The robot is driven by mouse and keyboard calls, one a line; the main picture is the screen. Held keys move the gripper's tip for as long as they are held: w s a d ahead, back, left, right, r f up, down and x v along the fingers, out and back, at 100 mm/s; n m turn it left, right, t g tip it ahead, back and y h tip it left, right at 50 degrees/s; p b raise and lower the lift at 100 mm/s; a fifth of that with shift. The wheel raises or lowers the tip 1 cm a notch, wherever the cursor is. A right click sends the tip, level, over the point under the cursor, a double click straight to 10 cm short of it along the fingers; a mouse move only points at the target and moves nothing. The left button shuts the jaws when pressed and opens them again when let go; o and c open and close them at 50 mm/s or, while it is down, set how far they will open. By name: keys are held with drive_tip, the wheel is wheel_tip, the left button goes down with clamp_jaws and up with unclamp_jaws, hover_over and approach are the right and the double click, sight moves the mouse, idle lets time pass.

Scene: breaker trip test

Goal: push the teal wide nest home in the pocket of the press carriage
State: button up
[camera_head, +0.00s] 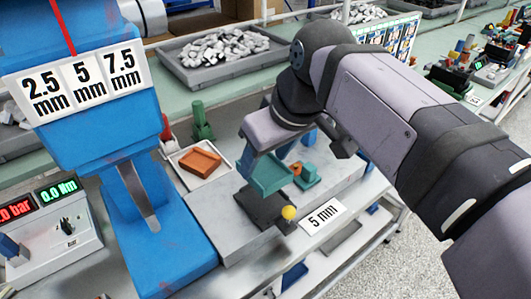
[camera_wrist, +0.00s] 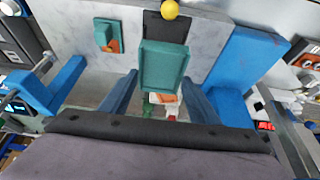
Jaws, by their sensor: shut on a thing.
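The teal wide nest (camera_head: 271,178) is a shallow open tray. My gripper (camera_head: 267,160) is shut on it, with a blue finger at each side in the wrist view. There the nest (camera_wrist: 163,66) hides part of the dark press carriage (camera_wrist: 165,28). In the head view the carriage (camera_head: 262,211) is a dark plate with a yellow ball (camera_head: 289,213) at its near end. The nest shows over the carriage's far part and seems raised above it. Its underside and the pocket are hidden, so I cannot tell whether they touch.
A blue press (camera_head: 165,235) stands left of the carriage on a grey base. A white tray with an orange nest (camera_head: 200,163) lies behind it. A smaller teal piece with orange (camera_head: 307,176) stands to the right. A "5 mm" card (camera_head: 322,215) lies at the front.

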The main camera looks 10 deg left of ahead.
sight(269, 174)
drive_tip(key=shift+f+b, duration=2.3)
drive_tip(key=shift+f, duration=0.55)
drive_tip(key=shift+f+b, duration=0.45)
drive_tip(key=shift+f, duration=0.5)
idle(0.6)
drive_tip(key=o, duration=1.5)
drive_tip(key=shift+d, duration=0.1)
drive_tip(key=shift+p+v, duration=0.55)
drive_tip(key=shift+v, duration=3.1)
